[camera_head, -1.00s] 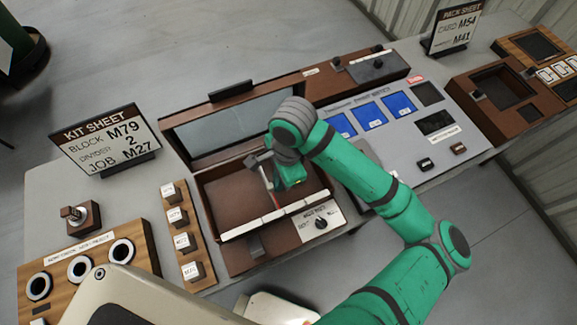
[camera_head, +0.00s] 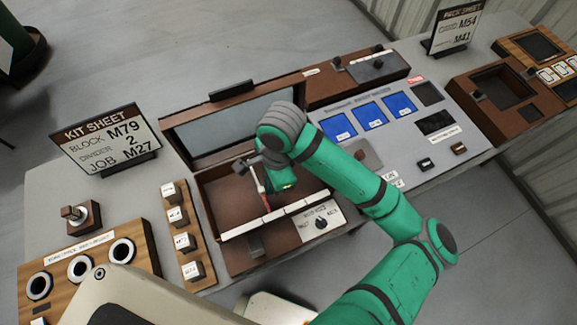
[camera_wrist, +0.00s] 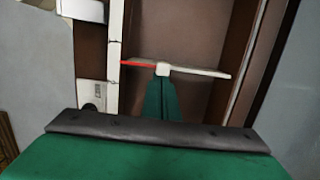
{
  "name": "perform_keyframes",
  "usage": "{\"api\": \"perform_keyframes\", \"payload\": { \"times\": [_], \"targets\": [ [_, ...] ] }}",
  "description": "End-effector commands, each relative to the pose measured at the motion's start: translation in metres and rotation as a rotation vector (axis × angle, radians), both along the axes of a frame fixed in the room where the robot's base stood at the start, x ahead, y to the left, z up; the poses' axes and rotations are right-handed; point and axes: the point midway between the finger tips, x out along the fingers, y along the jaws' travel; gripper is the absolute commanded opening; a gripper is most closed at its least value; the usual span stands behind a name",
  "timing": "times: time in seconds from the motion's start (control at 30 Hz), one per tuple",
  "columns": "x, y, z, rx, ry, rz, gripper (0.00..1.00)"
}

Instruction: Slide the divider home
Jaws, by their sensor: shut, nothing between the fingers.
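The divider (camera_wrist: 200,72) is a thin pale bar with a red end and a small white block on it. It crosses the brown box (camera_head: 213,193), and its red end meets the white segmented strip (camera_head: 274,216) on the box's near side. In the head view the divider (camera_head: 267,203) is partly hidden by my arm. My gripper (camera_wrist: 162,80) is shut and empty, with its green fingertips at the white block, apparently touching it. The kit sheet (camera_head: 107,138) reads block M79, divider 2, job M27.
The box's lid (camera_head: 235,125) stands open behind it. A panel with a small knob (camera_head: 321,223) is at the box's right front corner. A row of labelled blocks (camera_head: 181,241) stands to the left. A grey panel with blue windows (camera_head: 372,114) is to the right.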

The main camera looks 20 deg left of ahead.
Motion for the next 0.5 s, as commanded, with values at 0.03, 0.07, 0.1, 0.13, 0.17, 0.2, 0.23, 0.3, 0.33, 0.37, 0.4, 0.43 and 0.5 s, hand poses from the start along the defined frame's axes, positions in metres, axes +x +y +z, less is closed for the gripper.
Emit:
{"api": "perform_keyframes", "payload": {
  "times": [0.03, 0.07, 0.1, 0.13, 0.17, 0.2, 0.23, 0.3, 0.33, 0.37, 0.4, 0.43, 0.5],
  "targets": [
    [-0.0022, 0.0023, 0.0000, 0.001, 0.000, 0.002, 0.00],
    [-0.0031, 0.0032, 0.0001, 0.001, 0.000, 0.003, 0.00],
    [-0.0042, 0.0044, 0.0000, 0.001, 0.000, 0.003, 0.00],
    [-0.0052, 0.0053, 0.0001, 0.001, 0.000, 0.003, 0.00],
    [-0.0060, 0.0063, 0.0001, 0.001, 0.000, 0.004, 0.00],
    [-0.0069, 0.0072, 0.0001, 0.001, -0.001, 0.003, 0.00],
    [-0.0075, 0.0078, 0.0001, 0.001, -0.001, 0.003, 0.00],
    [-0.0082, 0.0085, 0.0002, 0.001, -0.001, 0.002, 0.00],
    [-0.0084, 0.0086, 0.0002, 0.001, -0.001, 0.002, 0.00],
    [-0.0084, 0.0086, 0.0002, 0.000, -0.002, 0.001, 0.00],
    [-0.0083, 0.0085, 0.0002, 0.000, -0.002, 0.001, 0.00],
    [-0.0082, 0.0085, 0.0002, 0.000, -0.002, 0.001, 0.00],
    [-0.0082, 0.0085, 0.0002, 0.000, -0.002, 0.001, 0.00]
  ]
}}
